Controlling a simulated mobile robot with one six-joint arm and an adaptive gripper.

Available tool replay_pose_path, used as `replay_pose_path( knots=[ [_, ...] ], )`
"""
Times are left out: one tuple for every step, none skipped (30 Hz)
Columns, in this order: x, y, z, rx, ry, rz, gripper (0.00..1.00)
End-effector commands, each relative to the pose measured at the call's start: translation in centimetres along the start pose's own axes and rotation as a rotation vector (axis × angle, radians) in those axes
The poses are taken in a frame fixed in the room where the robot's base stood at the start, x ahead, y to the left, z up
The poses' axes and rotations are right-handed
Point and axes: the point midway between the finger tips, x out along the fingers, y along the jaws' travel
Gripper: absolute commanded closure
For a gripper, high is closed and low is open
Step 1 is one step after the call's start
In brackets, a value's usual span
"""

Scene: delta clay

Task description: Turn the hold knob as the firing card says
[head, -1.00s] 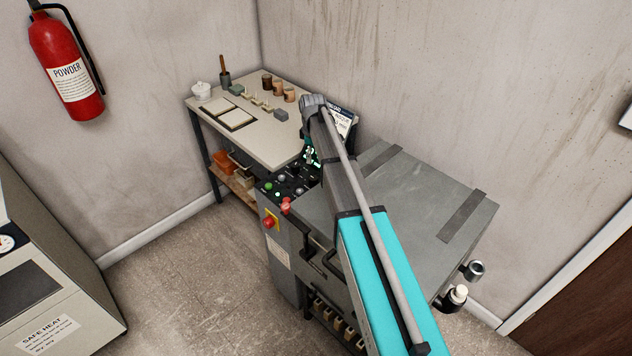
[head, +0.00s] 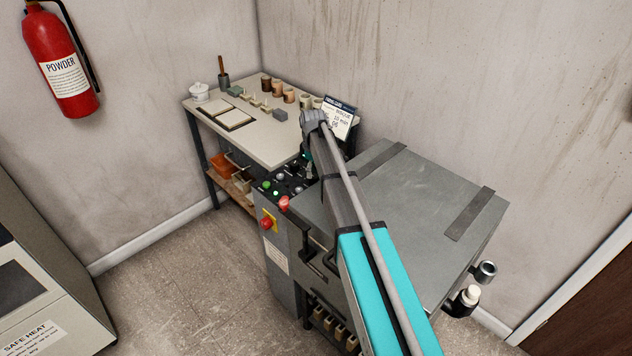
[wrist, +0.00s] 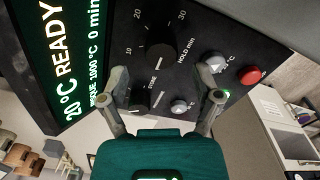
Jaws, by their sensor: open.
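The black hold knob (wrist: 160,52), marked "HOLD min" with a scale showing 10, 20 and 30, is on the dark control panel in the wrist view. My gripper (wrist: 167,88) is open, its fingers apart on the near side of the knob, not visibly touching it. The display (wrist: 72,60) reads "20 °C READY" and "1000 °C 0 min". In the head view the firing card (head: 341,120) stands behind my arm, partly covered. It shows a minutes value, too small to read surely. The knob itself cannot be made out in the head view.
A smaller knob (wrist: 139,98), grey buttons (wrist: 179,106) and a red button (wrist: 251,75) sit near the hold knob. A red emergency stop (head: 267,222) is on the kiln's front corner. A table (head: 262,148) with clay pieces stands behind the kiln (head: 420,190).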

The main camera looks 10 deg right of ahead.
Motion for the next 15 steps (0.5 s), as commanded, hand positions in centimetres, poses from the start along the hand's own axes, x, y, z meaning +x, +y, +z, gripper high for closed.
replay_pose_path(
  knots=[
    [0.8,0.0,0.0,0.0,0.0,0.0,0.18],
    [1.1,0.0,0.0,0.0,0.0,0.0,0.18],
    [1.4,0.0,0.0,0.0,0.0,0.0,0.18],
    [1.6,0.0,0.0,0.0,0.0,0.0,0.18],
    [1.8,0.0,0.0,0.0,0.0,0.0,0.18],
    [2.1,0.0,0.0,0.0,0.0,0.0,0.18],
    [2.3,0.0,0.0,0.0,0.0,0.0,0.18],
    [2.5,0.0,0.0,0.0,0.0,0.0,0.18],
    [2.7,0.0,0.0,0.0,0.0,0.0,0.18],
    [2.8,0.0,0.0,0.0,0.0,0.0,0.18],
    [2.9,0.0,0.0,0.0,0.0,0.0,0.18],
    [3.1,0.0,0.0,0.0,0.0,0.0,0.18],
    [3.2,0.0,0.0,0.0,0.0,0.0,0.18],
    [3.2,0.0,0.0,0.0,0.0,0.0,0.18],
    [3.3,0.0,0.0,0.0,0.0,0.0,0.18]
  ],
)
